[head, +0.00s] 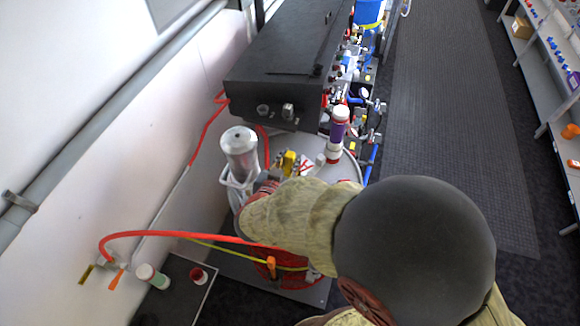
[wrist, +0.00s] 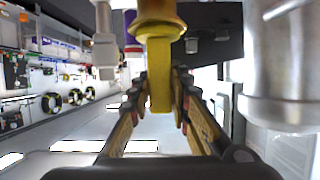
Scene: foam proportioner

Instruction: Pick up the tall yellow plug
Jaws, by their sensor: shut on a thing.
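The tall yellow plug (wrist: 160,72) is upright in the middle of the wrist view, with a wider gold-orange part at its top and a flat yellow shank below. My gripper (wrist: 161,100) has its two tan-padded fingers on either side of the shank and is shut on it. In the head view, a yellow piece (head: 289,160) shows above the drum top, just beyond my wrist. My own arm hides most of the gripper there. Whether the plug still touches anything at its far end is hard to tell.
A silver cylinder (head: 239,150) stands close at the left; it fills the right of the wrist view (wrist: 285,65). A purple-and-white bottle (head: 338,128) stands to the right on the round grey top (head: 349,172). A black box (head: 285,70) lies behind. An orange hose (head: 165,234) runs left.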

